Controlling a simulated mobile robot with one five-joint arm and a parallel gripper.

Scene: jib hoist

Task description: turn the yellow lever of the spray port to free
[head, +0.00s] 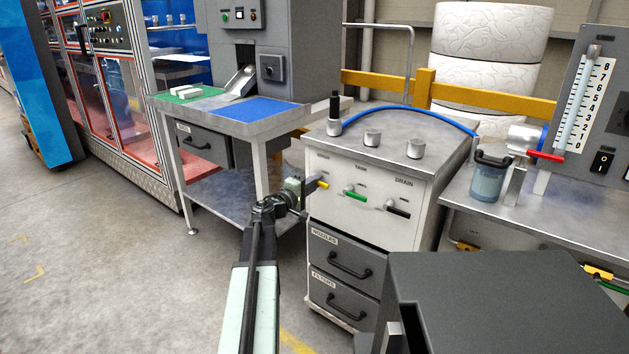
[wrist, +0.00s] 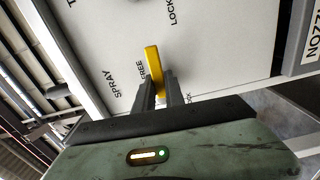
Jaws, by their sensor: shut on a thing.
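The yellow lever (head: 322,184) of the spray port is on the left of the white cabinet's front panel. In the wrist view the lever (wrist: 152,62) stands between the fingers of my gripper (wrist: 160,84), which is shut on it. A FREE label is close beside the lever on its left, with SPRAY further left. A LOCK label lies beyond the lever's far end, and another partly hidden label is by the right finger. In the head view my gripper (head: 301,190) reaches the panel from the left and hides part of the port.
A green lever (head: 355,194) under TANK and a black lever (head: 397,209) under DRAIN are to the right on the same panel. Drawers (head: 344,262) with handles are below. A steel table (head: 215,125) stands to the left. Open floor (head: 120,270) lies left of my arm.

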